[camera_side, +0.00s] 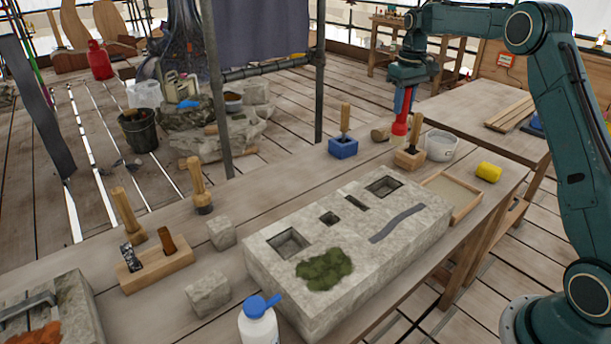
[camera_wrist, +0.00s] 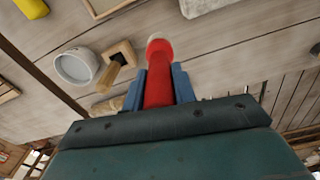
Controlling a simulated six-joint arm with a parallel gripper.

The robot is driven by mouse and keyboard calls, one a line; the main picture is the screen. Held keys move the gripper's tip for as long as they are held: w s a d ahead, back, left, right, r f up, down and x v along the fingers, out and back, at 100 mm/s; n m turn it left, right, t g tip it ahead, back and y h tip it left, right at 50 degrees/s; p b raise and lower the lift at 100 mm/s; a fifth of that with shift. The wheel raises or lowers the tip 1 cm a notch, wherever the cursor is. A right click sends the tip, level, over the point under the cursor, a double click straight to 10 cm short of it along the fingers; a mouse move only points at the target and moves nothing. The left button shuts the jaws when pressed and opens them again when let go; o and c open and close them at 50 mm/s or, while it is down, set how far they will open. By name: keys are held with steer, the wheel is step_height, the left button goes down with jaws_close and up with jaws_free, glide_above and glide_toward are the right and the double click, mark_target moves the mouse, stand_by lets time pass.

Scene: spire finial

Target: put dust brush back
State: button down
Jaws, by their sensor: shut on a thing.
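My gripper (camera_side: 406,98) hangs over the back right of the workbench, pointing down. Its blue fingers, also in the wrist view (camera_wrist: 160,88), are shut on a red tool (camera_side: 401,122). The tool is a red cylinder with a pale band and a rounded lower end; it also shows in the wrist view (camera_wrist: 158,72). I cannot tell for certain that it is the dust brush. A wooden block (camera_side: 409,158) with a wooden-handled tool (camera_side: 416,126) standing in it is close by. A blue block (camera_side: 343,148) holds another wooden-handled tool (camera_side: 345,118).
A pale tub (camera_side: 440,147) and a yellow cylinder (camera_side: 488,172) are to the right. A wooden cylinder (camera_side: 379,135) lies behind. A carved stone slab (camera_side: 345,235) and a shallow wooden tray (camera_side: 453,192) are in front. Bare bench shows between the blue block and the slab.

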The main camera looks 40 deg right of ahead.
mark_target(398, 135)
step_height(398, 135, down, 10)
steer(key=shift+r, duration=0.2)
steer(key=shift+f, duration=2.15)
steer(key=shift+f, duration=0.15)
steer(key=c, duration=1.1)
jaws_free()
steer(key=shift+c, duration=0.2)
step_height(398, 135, up, 12)
steer(key=shift+s+f, duration=0.1)
steer(key=shift+r, duration=0.25)
